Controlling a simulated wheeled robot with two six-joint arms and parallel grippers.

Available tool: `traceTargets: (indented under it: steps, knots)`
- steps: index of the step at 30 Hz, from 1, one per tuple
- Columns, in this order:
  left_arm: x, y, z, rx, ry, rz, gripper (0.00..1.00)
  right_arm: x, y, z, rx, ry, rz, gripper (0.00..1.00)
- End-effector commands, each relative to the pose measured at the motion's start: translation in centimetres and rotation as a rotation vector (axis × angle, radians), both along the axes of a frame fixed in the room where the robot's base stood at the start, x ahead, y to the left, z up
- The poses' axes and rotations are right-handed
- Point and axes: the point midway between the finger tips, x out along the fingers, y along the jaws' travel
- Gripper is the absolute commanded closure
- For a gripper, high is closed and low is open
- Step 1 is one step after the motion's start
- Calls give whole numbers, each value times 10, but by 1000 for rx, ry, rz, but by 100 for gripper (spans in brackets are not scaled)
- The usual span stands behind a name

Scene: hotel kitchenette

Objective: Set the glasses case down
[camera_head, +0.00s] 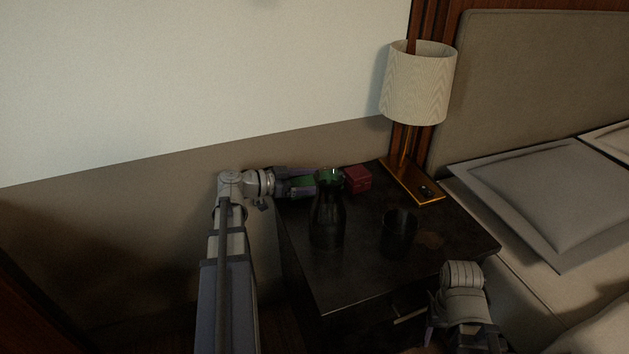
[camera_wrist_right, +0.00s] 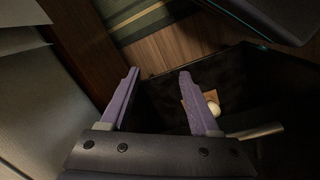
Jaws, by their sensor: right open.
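A green object (camera_head: 299,184), which looks like the glasses case, lies between the purple fingers of my left gripper (camera_head: 311,183). They hold it over the far left part of the dark nightstand (camera_head: 360,278), behind the carafe. Its right end shows only through the carafe's neck, and I cannot tell whether it touches the top. My right gripper (camera_wrist_right: 158,72) is open with nothing between its fingers. In the head view my right arm is low at the nightstand's front, its fingers mostly hidden.
A dark glass carafe (camera_head: 327,222) and a dark tumbler (camera_head: 399,234) stand on the nightstand. A red box (camera_head: 357,178) sits at the back, beside a lamp (camera_head: 418,85). A bed (camera_head: 545,200) is at right. The right wrist view shows a small white round object (camera_wrist_right: 213,109) in a dark space.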

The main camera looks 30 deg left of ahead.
Motion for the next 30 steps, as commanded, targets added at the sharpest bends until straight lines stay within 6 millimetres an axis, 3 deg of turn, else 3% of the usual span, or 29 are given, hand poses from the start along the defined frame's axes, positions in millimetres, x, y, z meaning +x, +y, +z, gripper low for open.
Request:
traceTargets:
  steps: [3, 11, 22, 30]
  knots:
    - [0, 0, 0, 0, 0, 0, 0, 0, 0, 0, 0, 0, 0, 38]
    - [-1, 1, 1, 0, 0, 1, 0, 0, 0, 1, 0, 0, 0, 38]
    - [-44, 33, 5, 0, 0, 3, 0, 0, 0, 5, 0, 0, 1, 38]
    - [-61, 47, 10, 0, 0, 1, 0, 0, 0, 10, 0, 0, 2, 38]
